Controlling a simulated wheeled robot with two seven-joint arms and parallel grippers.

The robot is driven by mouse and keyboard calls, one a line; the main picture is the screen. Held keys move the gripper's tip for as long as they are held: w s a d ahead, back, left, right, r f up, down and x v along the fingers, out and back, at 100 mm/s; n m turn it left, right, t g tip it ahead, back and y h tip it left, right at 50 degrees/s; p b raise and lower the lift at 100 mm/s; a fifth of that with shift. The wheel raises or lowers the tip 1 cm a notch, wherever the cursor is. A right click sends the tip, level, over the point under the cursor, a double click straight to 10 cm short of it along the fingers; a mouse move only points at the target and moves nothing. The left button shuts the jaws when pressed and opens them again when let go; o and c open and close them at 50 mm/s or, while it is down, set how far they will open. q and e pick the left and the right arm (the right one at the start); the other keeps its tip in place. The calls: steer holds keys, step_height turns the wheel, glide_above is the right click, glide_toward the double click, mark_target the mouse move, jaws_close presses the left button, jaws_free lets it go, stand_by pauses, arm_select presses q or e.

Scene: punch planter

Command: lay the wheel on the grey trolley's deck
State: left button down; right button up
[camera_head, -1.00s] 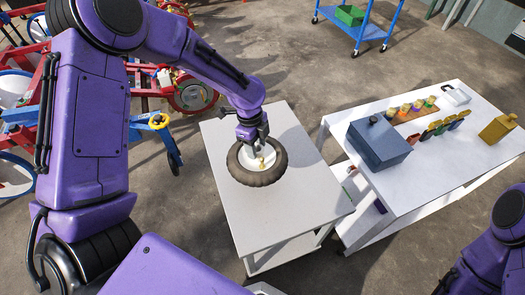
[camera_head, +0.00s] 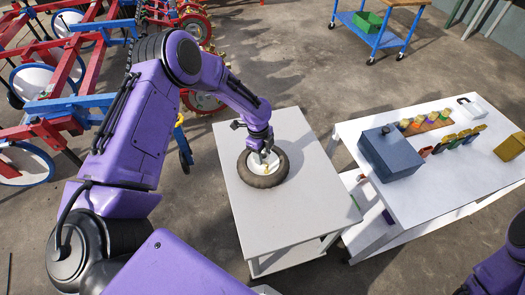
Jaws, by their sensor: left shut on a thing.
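The wheel (camera_head: 265,181) has a dark tyre and a pale hub with a small brass-coloured centre. It lies flat over the left-back part of the grey trolley's deck (camera_head: 285,218). I cannot tell whether its underside touches the deck or is slightly above it. My left gripper (camera_head: 265,157) reaches in from the back and is shut on the wheel at its hub, hiding part of the hub's far side. Only a piece of my right arm shows at the lower right edge; its gripper is out of view.
A white table (camera_head: 445,185) stands close on the right, holding a blue-grey box (camera_head: 389,154), coloured pieces and a yellow container (camera_head: 511,146). A blue trolley (camera_head: 372,35) is at the back. Red and blue machinery (camera_head: 60,110) fills the left. The deck's front half is clear.

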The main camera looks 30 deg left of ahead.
arm_select(q)
steer(key=shift+w, duration=0.15)
steer(key=c, duration=0.5)
jaws_free()
steer(key=shift+s, duration=0.25)
steer(key=shift+w+r, duration=0.1)
steer(key=shift+r, duration=0.1)
steer(key=r, duration=0.4)
steer(key=a+r+b, duration=0.1)
steer(key=r, duration=0.6)
steer(key=shift+a+r+b, duration=0.2)
steer(key=shift+r+b, duration=0.15)
steer(key=shift+b, duration=0.05)
